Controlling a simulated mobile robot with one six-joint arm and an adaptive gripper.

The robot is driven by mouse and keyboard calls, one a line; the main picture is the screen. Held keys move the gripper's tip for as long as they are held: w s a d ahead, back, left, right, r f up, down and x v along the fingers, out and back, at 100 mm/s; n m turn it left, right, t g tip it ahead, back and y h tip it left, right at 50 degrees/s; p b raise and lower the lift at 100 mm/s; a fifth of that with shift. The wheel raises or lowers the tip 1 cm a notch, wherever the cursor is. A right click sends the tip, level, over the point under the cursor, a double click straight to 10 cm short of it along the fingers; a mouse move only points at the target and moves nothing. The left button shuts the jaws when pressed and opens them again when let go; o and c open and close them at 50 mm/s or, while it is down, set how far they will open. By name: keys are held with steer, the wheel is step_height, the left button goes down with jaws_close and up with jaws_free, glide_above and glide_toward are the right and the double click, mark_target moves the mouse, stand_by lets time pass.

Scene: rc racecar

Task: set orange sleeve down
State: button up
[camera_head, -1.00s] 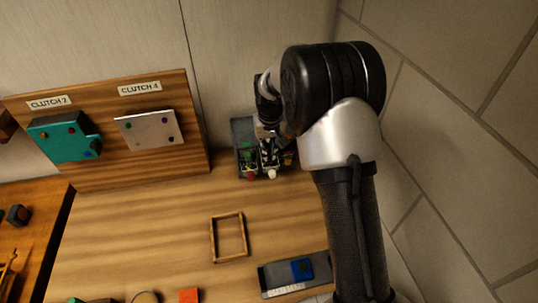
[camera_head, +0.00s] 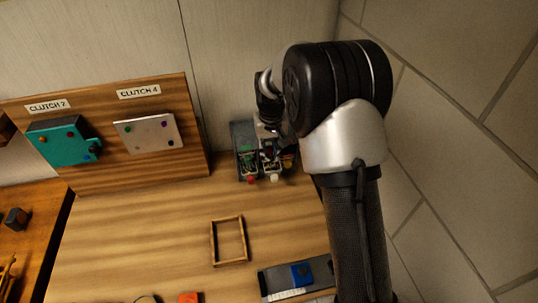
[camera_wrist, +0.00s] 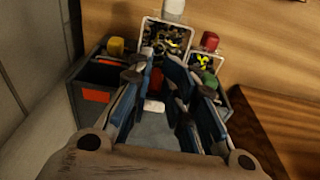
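My gripper (camera_wrist: 155,72) points down into a grey divided tray (camera_wrist: 88,72) in the wrist view. A flat orange-red piece (camera_wrist: 97,96) lies in the tray's left compartment, left of the fingers. I cannot tell whether it is the orange sleeve. In the head view, my gripper (camera_head: 268,128) is over the tray (camera_head: 240,135) at the back of the table, partly hidden by my arm. An orange block (camera_head: 190,298) shows at the bottom edge.
A wooden frame (camera_head: 213,242) lies on the table, with a blue part on a grey stand (camera_head: 268,284) nearby. A clutch panel (camera_head: 190,165) stands left. The wall is close right.

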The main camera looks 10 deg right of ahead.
steer(key=s+r+p, duration=0.1)
steer(key=s+r, duration=0.2)
steer(key=r, duration=0.4)
steer(key=s+r, duration=0.2)
steer(key=r, duration=0.6)
steer(key=s+r+t, duration=0.2)
steer(key=s+r, duration=0.4)
steer(key=s, duration=0.6)
steer(key=s+f+t, duration=0.1)
steer(key=s, duration=1.7)
steer(key=shift+s, duration=0.3)
step_height(320, 180, down, 5)
steer(key=b, duration=0.4)
steer(key=shift+r, duration=0.2)
